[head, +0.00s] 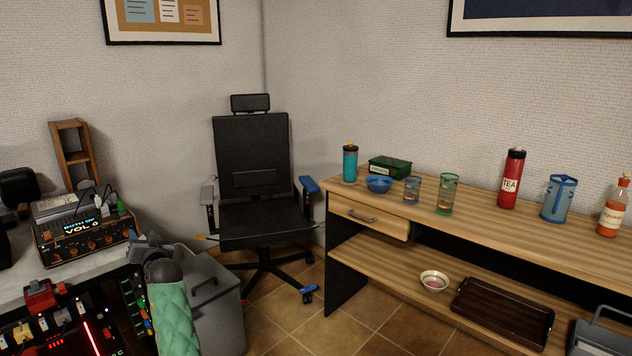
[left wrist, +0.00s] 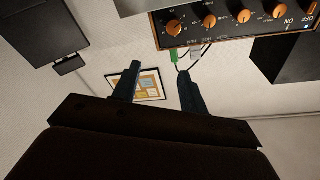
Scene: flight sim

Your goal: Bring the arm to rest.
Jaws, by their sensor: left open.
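My left gripper (head: 150,247) is at the lower left of the head view, at the end of my arm with the green quilted sleeve. It is beside the right end of the control box (head: 84,234) and in front of the grey bin. In the left wrist view its two dark fingers (left wrist: 157,84) stand wide apart with nothing between them. That view is upside down, with a framed picture (left wrist: 150,84) on the wall beyond the fingers. My right gripper is in neither view.
A grey bin (head: 213,300) stands close to my left arm. A black office chair (head: 262,218) stands in the corner. A wooden desk (head: 480,222) at right holds bottles, cups and a bowl. Tiled floor (head: 290,325) is open between bin and desk.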

